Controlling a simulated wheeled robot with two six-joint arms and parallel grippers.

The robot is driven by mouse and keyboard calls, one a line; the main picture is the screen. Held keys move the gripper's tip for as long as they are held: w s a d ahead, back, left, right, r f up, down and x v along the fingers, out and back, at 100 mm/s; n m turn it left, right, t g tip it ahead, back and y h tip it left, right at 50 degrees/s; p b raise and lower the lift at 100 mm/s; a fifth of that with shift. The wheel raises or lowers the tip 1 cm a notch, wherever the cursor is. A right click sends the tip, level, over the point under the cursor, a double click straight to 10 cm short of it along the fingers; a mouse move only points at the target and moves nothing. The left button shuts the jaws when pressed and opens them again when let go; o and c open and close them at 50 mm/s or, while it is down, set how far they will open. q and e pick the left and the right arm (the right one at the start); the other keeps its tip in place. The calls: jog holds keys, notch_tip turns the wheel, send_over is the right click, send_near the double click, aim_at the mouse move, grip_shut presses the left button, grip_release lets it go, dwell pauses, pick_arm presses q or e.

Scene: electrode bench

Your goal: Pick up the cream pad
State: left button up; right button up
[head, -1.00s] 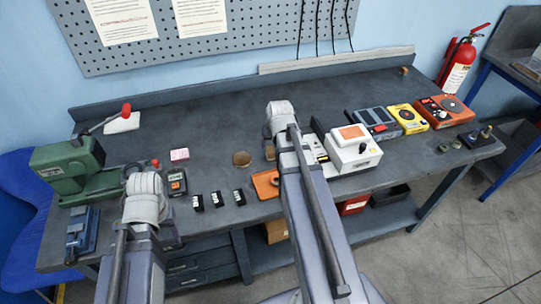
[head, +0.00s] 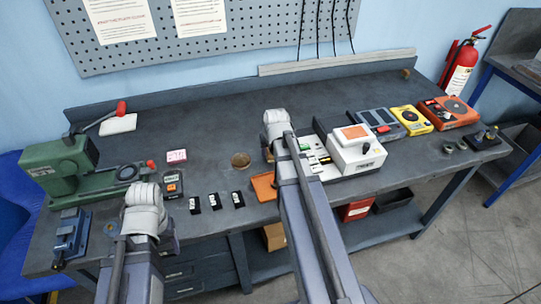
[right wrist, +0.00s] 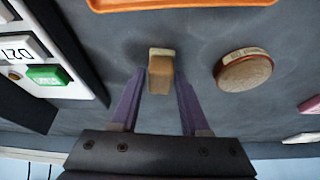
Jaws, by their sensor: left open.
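A small block with a cream end and a tan side, which I take as the cream pad (right wrist: 161,53), stands on the dark bench in the right wrist view. My right gripper (right wrist: 160,98) is open, with one purple finger on each side of the block and gaps showing. How far the block reaches between the fingers is hard to tell. In the head view my right arm hides this spot.
A round wooden puck (right wrist: 243,70) lies beside the block; an orange tray (right wrist: 180,4) and a white-labelled device (right wrist: 48,75) are near. A green press (head: 58,165) and blue vise (head: 71,235) stand left, a white instrument (head: 357,152) right. The back middle bench is clear.

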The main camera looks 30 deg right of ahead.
aim_at(270, 151)
grip_shut()
jog(key=shift+r, duration=0.1)
dwell(0.3)
notch_tip(270, 151, up, 10)
jog(key=p, duration=1)
jog(key=shift+c, duration=1.2)
grip_release()
grip_shut()
